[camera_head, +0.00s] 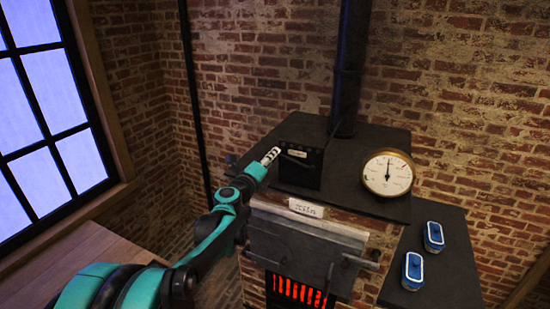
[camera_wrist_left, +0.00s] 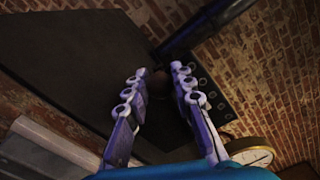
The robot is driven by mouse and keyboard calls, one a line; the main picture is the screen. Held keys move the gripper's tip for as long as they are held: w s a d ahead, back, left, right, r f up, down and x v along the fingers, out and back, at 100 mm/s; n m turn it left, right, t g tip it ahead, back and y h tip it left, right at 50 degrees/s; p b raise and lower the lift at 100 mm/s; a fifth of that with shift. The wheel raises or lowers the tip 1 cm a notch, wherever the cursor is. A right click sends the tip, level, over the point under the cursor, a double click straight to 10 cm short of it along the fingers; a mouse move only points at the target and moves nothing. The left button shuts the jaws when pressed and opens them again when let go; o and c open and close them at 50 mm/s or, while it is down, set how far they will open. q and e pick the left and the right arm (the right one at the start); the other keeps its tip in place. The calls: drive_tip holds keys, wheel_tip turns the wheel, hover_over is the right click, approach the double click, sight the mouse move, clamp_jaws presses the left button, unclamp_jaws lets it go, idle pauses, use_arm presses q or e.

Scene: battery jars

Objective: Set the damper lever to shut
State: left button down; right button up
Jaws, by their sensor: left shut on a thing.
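The damper box (camera_head: 300,165) is a black box with a small pale label, standing on the dark kiln top in front of the flue pipe. My left gripper (camera_head: 272,155) is at the left side of this box. In the left wrist view, the fingers of my left gripper (camera_wrist_left: 159,73) stand on both sides of a dark brownish round knob (camera_wrist_left: 158,86), which looks like the end of the damper lever. The gripper is shut on it. The rest of the lever is hidden, so its setting cannot be read. My right gripper is not in view.
A round gauge (camera_head: 388,173) stands right of the box. The flue pipe (camera_head: 348,80) rises behind it. Two blue-rimmed jars (camera_head: 413,269) (camera_head: 433,236) sit on the right-hand slab. The kiln (camera_head: 300,249) glows red below its label. A wooden table (camera_head: 90,255) is at left.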

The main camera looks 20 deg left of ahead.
use_arm(q)
drive_tip(key=shift+a+f+n+b, duration=0.15)
drive_tip(key=shift+f+n+b, duration=0.75)
drive_tip(key=shift+f+n, duration=0.55)
drive_tip(key=shift+f, duration=0.15)
drive_tip(key=c, duration=1.3)
unclamp_jaws()
drive_tip(key=shift+o, duration=0.2)
drive_tip(key=shift+s, duration=0.1)
drive_tip(key=s, duration=1.2)
drive_tip(key=shift+a, duration=0.25)
drive_tip(key=shift+w, duration=0.1)
